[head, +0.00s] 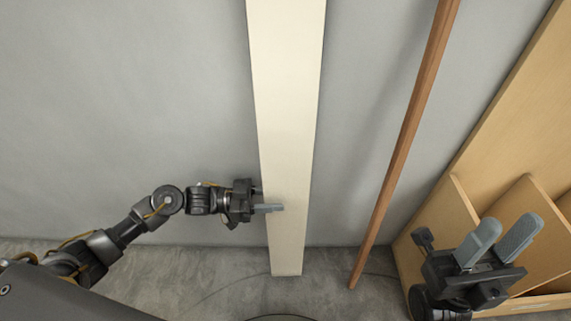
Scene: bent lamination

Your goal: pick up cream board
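The cream board (288,120) is a long, pale plank standing upright against the grey wall, its lower end at the floor and its top out of view. My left gripper (265,199) is at the board's left edge, low down. One of its fingers lies in front of the board face and the other is at the edge, partly hidden, seemingly behind it. The fingers look apart, and I cannot tell whether they touch the board. My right gripper (502,241) is open and empty, well to the right of the board.
A thin brown wooden strip (408,130) leans on the wall right of the board. A light wooden rack (440,222) with dividers stands at the right, behind my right gripper. The grey wall (120,100) left of the board is clear.

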